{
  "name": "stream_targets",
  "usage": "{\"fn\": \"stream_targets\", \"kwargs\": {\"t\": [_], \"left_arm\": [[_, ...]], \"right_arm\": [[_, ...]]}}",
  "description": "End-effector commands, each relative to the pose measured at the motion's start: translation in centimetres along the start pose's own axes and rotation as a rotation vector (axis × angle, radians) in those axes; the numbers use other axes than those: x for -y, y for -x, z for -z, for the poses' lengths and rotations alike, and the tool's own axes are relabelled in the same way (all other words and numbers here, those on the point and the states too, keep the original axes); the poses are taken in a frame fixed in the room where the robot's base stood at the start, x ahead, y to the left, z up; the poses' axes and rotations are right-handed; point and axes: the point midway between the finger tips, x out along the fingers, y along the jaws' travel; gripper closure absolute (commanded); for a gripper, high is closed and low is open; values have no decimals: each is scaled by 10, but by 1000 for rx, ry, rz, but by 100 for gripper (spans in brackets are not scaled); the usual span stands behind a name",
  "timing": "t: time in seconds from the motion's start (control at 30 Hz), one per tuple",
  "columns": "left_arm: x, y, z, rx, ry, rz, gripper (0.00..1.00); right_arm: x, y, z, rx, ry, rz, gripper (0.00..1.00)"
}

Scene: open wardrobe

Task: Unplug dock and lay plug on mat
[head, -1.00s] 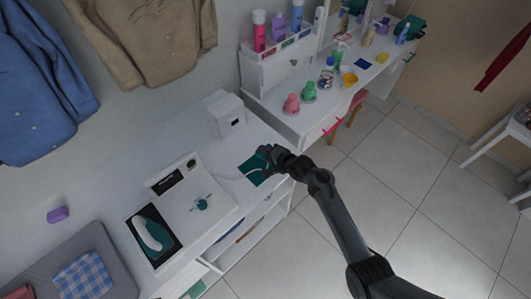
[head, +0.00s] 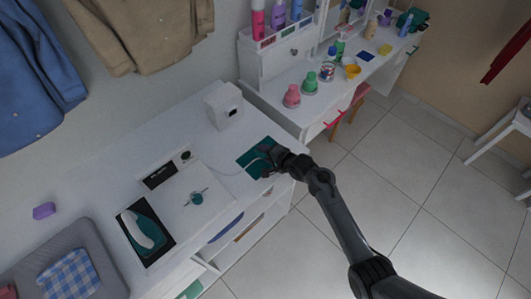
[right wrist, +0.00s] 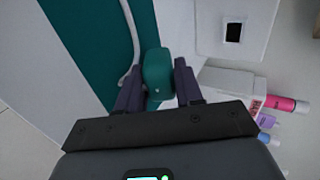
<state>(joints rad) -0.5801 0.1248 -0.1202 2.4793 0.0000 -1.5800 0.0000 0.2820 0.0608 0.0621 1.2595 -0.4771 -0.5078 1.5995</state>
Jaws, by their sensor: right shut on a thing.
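The teal plug (right wrist: 158,75) is between the fingers of my right gripper (right wrist: 158,82), which is shut on it. In the head view my right gripper (head: 266,161) is low over the right part of the teal mat (head: 246,158). The mat also shows in the right wrist view (right wrist: 90,35). A white cable (right wrist: 130,35) runs from the plug across the mat, toward the white panel with a teal knob (head: 197,197). A white box with a dark socket (head: 222,106) stands behind the mat, apart from the plug. I cannot tell whether the plug touches the mat. My left gripper is out of view.
A teal-and-white iron (head: 143,231) lies on a black pad to the left. A grey cushion with a checked cloth (head: 68,275) is at the lower left. A vanity with bottles (head: 310,82) stands at the right. The counter's front edge is close beneath my right arm.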

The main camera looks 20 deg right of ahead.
Motion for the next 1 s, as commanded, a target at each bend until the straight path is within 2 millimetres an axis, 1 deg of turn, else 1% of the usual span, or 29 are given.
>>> {"fn": "stream_targets", "kwargs": {"t": [0.17, 0.2, 0.3, 0.37, 0.63, 0.67, 0.7, 0.77, 1.0], "left_arm": [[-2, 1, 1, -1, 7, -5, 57], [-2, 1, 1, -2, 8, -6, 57], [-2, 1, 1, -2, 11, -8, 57], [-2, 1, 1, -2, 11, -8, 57], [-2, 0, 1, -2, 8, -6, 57], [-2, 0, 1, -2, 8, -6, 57], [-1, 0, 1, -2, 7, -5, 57], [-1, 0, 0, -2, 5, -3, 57], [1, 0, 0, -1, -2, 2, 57]], "right_arm": [[1, 0, 0, 0, 0, 1, 100], [1, 0, 0, 0, 0, 1, 58], [1, 0, 0, 0, 0, 1, 43], [0, 0, 0, 0, 0, 0, 35], [-3, 0, 0, 0, -1, -5, 35], [-3, 0, 0, 0, -1, -6, 40], [-4, 0, 0, 0, -2, -6, 34], [-4, 0, 0, 0, -2, -7, 25], [-7, -1, 0, -1, -3, -13, 24]]}}
